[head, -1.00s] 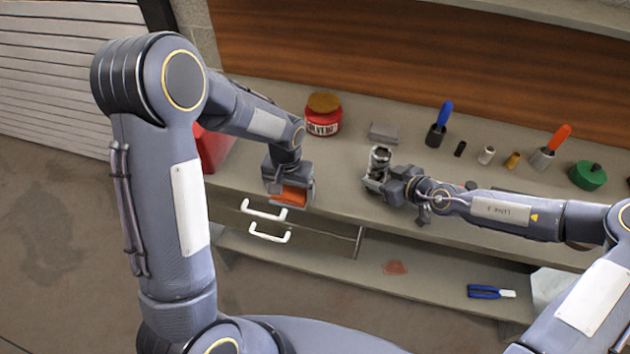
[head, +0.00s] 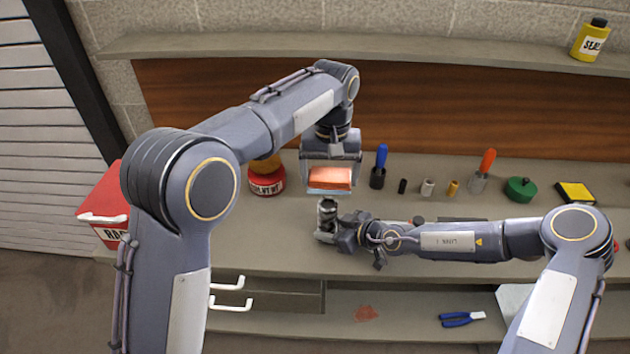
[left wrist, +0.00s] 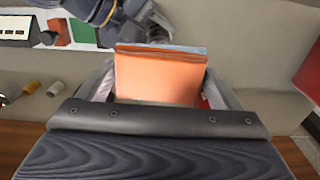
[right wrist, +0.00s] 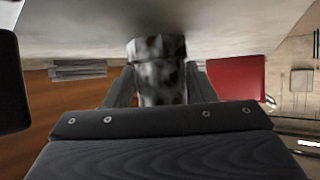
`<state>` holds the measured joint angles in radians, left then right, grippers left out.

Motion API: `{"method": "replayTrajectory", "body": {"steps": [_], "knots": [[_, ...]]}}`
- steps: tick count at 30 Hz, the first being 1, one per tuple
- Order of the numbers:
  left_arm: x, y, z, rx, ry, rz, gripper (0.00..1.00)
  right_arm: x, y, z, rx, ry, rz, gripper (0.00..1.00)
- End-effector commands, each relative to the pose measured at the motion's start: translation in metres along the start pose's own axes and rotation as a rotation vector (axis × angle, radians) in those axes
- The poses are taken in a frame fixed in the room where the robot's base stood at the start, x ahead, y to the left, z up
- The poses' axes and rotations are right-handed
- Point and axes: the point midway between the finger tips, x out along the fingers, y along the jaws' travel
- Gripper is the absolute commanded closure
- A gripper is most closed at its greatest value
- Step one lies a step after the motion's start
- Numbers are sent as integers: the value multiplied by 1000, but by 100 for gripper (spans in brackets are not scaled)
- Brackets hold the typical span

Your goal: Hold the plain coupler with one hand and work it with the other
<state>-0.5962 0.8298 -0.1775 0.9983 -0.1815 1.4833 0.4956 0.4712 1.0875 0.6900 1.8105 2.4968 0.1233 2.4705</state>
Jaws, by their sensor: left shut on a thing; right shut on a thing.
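The plain coupler (head: 327,211) is a short upright metal cylinder with dark mottled patches. My right gripper (head: 337,232) is shut on it above the front part of the bench; the coupler also shows between the fingers in the right wrist view (right wrist: 160,72). My left gripper (head: 330,172) is shut on an orange pad (head: 330,178) with a grey-blue layer along one face. The pad fills the jaws in the left wrist view (left wrist: 160,76). In the head view the pad appears just above the coupler, with a small visible gap. The coupler's lower end is partly hidden by the right gripper.
A red jar (head: 267,182) and red box (head: 108,200) stand left. Blue-handled (head: 380,165) and orange-handled (head: 484,170) tools, small cylinders, a green round tin (head: 520,189) and a yellow-black box (head: 576,192) line the back right. Blue pliers (head: 462,318) lie on the lower shelf.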

Motion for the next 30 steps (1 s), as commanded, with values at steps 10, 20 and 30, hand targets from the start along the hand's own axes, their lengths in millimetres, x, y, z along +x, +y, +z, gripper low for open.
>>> {"method": "replayTrajectory", "body": {"steps": [10, 20, 30], "knots": [[28, -1, 0, -1, -2, -1, 32, 0, -1, 6, 2, -12, -5, 68], [58, -1, 0, 0, -2, -1, 32, 0, -2, 6, 2, -12, -6, 68], [82, 0, -17, -2, 0, 0, 35, 0, -2, 6, 3, -12, -6, 69]]}}
